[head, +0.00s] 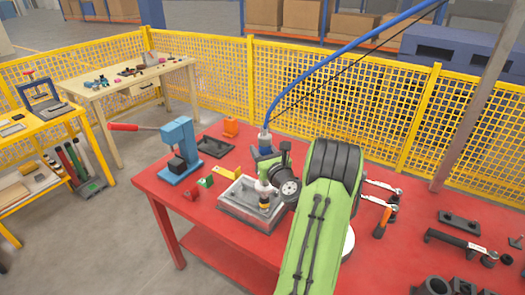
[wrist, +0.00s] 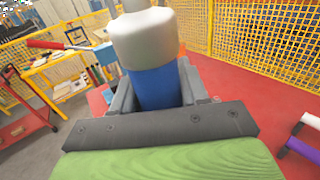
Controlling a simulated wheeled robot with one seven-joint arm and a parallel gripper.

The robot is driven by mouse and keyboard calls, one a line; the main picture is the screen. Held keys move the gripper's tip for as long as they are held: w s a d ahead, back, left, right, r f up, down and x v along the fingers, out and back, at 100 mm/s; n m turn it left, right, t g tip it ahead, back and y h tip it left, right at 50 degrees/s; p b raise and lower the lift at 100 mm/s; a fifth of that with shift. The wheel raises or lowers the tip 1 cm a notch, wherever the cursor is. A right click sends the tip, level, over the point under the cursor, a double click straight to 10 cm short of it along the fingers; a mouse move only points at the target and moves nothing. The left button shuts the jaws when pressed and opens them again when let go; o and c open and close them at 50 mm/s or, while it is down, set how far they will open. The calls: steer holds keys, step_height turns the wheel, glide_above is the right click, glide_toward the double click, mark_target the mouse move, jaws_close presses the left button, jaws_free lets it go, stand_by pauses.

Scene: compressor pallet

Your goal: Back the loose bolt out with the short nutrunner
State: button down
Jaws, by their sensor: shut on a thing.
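My gripper (head: 264,152) is shut on the short nutrunner (head: 265,142), which has a blue body and a grey cap. A blue hose runs up from its top. In the wrist view the nutrunner (wrist: 155,85) stands between the dark jaws, its cap filling the top middle. Below my gripper in the head view, a grey pallet (head: 236,211) sits on the red table, with an upright white, black and yellow part (head: 264,195) over it. My arm covers its right side. I cannot make out the loose bolt or the nutrunner's working end.
A blue press (head: 179,150) with a red handle stands at the table's left. Small red and green blocks (head: 206,182), a dark tray (head: 214,146) and an orange block (head: 231,127) lie near it. Wrenches (head: 383,187) and other tools lie right. Yellow fencing (head: 340,100) stands behind.

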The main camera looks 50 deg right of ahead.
steer(key=shift+f+b, duration=0.7)
steer(key=shift+f, duration=0.2)
steer(key=shift+s+a+f, duration=0.15)
steer(key=shift+a+f, duration=0.05)
steer(key=shift+f, duration=0.1)
stand_by(0.8)
steer(key=shift+s+a, duration=0.15)
stand_by(1.3)
steer(key=shift+r, duration=0.1)
steer(key=p, duration=0.1)
steer(key=r, duration=0.1)
steer(key=r+p, duration=0.1)
steer(key=shift+w+d+r+p, duration=0.15)
steer(key=shift+w+d+p, duration=0.15)
steer(key=shift+p, duration=0.05)
steer(key=shift+r+p, duration=1.2)
steer(key=shift+r, duration=0.25)
